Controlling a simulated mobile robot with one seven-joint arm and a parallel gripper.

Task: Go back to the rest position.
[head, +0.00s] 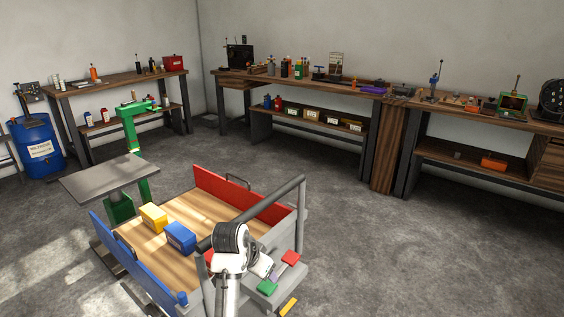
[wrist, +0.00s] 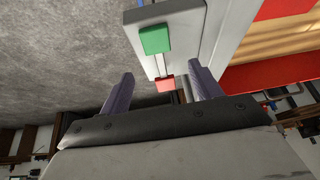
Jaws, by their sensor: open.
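My gripper (head: 276,274) is at the right side of the cart, partly hidden by my white arm in the head view. In the wrist view its two purple fingers (wrist: 162,84) are spread apart with nothing held between them. A green block (wrist: 155,39) and a red block (wrist: 165,84) on the cart's grey side panel show beyond and between the fingers. The green block (head: 267,287) and red block (head: 291,257) also show in the head view on either side of my gripper. I cannot tell whether the fingers touch anything.
The wooden-bedded cart (head: 190,205) carries a yellow box (head: 153,217) and a blue box (head: 180,238). A grey rail (head: 285,200) rises at its right. A green stand with a grey tabletop (head: 108,181) is at left. Workbenches (head: 345,90) line the walls. Floor (head: 420,250) at right is clear.

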